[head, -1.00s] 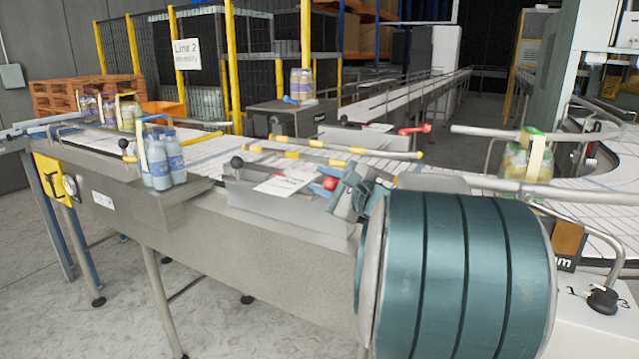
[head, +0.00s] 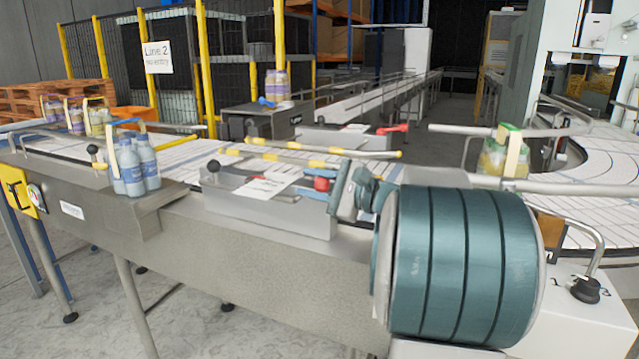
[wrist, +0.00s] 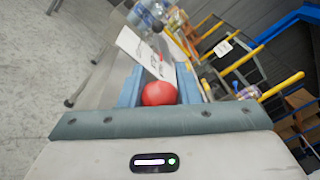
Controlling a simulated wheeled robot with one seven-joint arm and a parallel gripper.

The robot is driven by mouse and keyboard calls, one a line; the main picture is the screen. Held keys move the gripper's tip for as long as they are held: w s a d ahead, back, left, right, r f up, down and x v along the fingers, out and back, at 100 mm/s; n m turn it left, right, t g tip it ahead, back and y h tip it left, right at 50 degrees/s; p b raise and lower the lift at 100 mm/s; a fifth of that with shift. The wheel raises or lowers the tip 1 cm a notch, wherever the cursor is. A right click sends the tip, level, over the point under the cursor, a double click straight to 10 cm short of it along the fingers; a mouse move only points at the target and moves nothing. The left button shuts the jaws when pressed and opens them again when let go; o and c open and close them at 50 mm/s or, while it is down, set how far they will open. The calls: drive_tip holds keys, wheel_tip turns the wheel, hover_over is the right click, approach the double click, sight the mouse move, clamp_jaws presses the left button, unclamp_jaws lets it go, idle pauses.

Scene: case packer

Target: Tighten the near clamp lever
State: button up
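The near clamp lever shows as a red ball knob (head: 321,184) on the grey bracket (head: 270,212) at the conveyor's near side. Its arm is mostly hidden by my gripper. My gripper (head: 330,187) reaches in from the right, with its fingertips at the knob. In the wrist view the red knob (wrist: 158,93) sits between the two blue fingers of my gripper (wrist: 159,82). The fingers stand apart with a narrow gap visible on each side of the knob, so they look open around it. Whether either touches it is unclear.
A white card (head: 268,188) lies on the bracket beside the knob. A second red lever (head: 393,129) is across the belt. Yellow-tipped guide rails (head: 310,156) run behind the knob. A bottle pack (head: 500,155) stands right.

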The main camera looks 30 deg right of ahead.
drive_tip(key=o, duration=0.4)
drive_tip(key=shift+r, duration=0.1)
drive_tip(key=b+v, duration=0.2)
drive_tip(key=v, duration=1.2)
drive_tip(key=shift+w, duration=0.1)
